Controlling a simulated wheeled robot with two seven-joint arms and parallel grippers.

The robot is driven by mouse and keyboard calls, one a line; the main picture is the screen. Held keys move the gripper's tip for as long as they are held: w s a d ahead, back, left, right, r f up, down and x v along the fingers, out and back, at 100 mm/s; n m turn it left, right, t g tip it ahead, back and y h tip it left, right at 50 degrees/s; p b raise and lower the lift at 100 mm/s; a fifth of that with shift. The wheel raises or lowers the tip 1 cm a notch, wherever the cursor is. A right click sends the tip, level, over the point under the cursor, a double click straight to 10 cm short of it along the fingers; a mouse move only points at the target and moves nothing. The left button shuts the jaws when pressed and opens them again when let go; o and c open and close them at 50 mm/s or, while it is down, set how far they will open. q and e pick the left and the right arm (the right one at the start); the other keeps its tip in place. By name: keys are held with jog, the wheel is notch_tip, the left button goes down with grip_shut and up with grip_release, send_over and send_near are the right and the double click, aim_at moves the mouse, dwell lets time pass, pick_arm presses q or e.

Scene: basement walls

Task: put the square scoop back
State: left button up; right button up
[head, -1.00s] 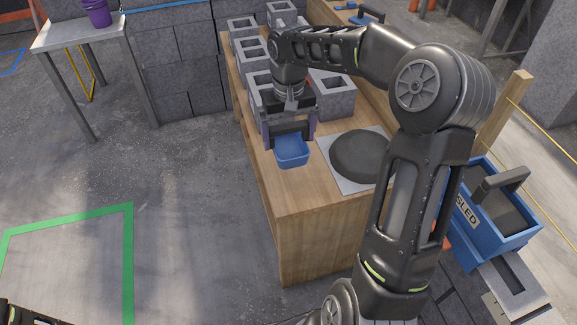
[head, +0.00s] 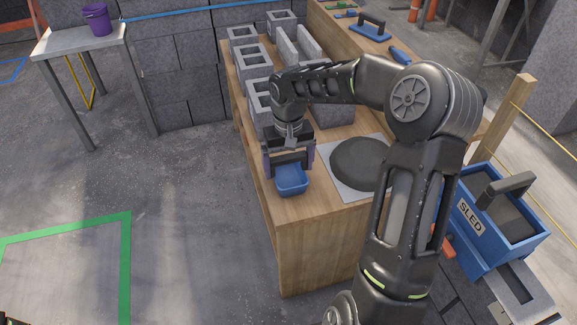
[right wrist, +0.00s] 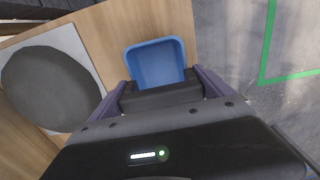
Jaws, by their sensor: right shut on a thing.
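The square scoop (head: 291,182) is a blue open box-shaped scoop with a dark handle part at its back. My right gripper (head: 289,160) is shut on that dark part. The scoop hangs out from the jaws over the near left part of the wooden bench; whether it touches the top I cannot tell. In the right wrist view the blue scoop (right wrist: 158,63) shows empty between the purple fingers (right wrist: 160,93). My left gripper is not in view.
A grey mortar mound (head: 362,163) lies on a pale board right of the scoop. Several concrete blocks (head: 252,60) stand behind. A blue float (head: 370,30) lies at the far end. A blue box marked SLED (head: 485,228) stands right. Bare wood (head: 318,207) shows at the front.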

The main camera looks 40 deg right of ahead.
jog(key=o, duration=1.3)
jog(key=shift+f, duration=0.1)
notch_tip(320, 180, up, 12)
jog(key=p, duration=0.2)
jog(key=shift+r+p, duration=0.2)
jog(key=shift+p, duration=0.15)
jog(key=shift+s, duration=0.1)
